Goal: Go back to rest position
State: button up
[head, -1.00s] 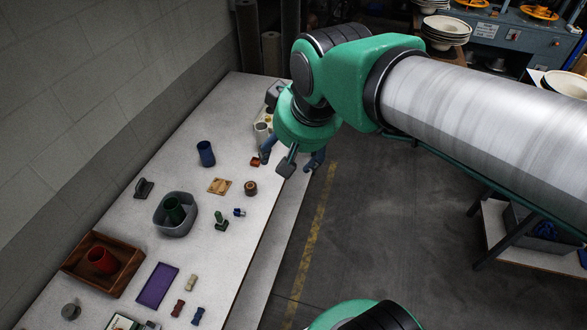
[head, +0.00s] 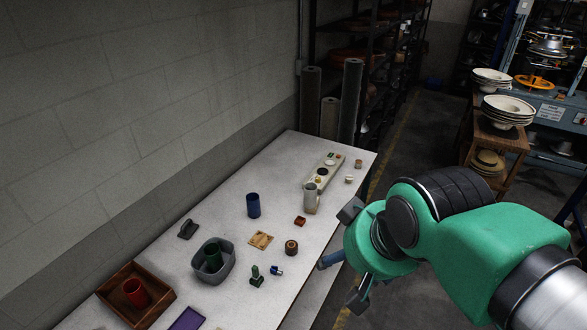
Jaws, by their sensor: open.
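My gripper (head: 338,262) is at the right of the head view, beside the right edge of the white table (head: 225,205). Its fingers are spread apart and nothing shows between them. The green arm links reach in from the lower right. The gripper appears apart from the things on the table; its exact height over the edge I cannot tell.
A block wall (head: 150,90) borders the left; floor lies right.

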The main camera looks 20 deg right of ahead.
notch_tip(320, 180, down, 7)
jog(key=b, duration=0.6)
jog(key=shift+r, duration=0.15)
